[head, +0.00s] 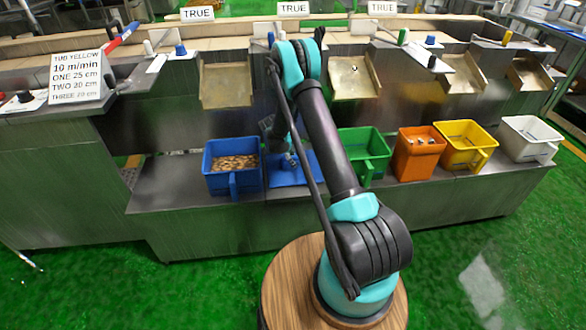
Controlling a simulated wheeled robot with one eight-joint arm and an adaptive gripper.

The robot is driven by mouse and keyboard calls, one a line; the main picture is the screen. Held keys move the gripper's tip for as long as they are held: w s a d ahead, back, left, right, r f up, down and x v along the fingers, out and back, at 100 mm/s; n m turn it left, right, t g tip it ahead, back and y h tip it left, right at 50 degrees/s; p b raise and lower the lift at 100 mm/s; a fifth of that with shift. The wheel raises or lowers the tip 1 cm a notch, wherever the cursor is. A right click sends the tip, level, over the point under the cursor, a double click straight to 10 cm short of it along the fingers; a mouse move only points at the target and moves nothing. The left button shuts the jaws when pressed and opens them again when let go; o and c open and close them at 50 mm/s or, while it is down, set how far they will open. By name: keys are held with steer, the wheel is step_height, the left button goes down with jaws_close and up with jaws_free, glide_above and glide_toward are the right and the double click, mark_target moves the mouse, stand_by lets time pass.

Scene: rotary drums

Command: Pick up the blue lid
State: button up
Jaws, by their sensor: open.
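The blue lid (309,176) appears as a flat blue piece on the metal shelf, between the blue bin and the green bin. My arm partly hides it. My gripper (289,164) is over the left part of the lid, pointing down. It is small and dark in this view, and its jaws are open. I cannot tell whether the fingertips touch the lid, and nothing shows held in them.
The blue bin (223,142) with brownish contents stands just left of my gripper. The green bin (376,148), orange bin (408,163), yellow bin (477,134) and white bin (541,125) stand to the right. Metal chutes (226,87) hang above the shelf (178,192).

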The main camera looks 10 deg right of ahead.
steer(key=shift+c, duration=0.2)
jaws_close()
stand_by(0.3)
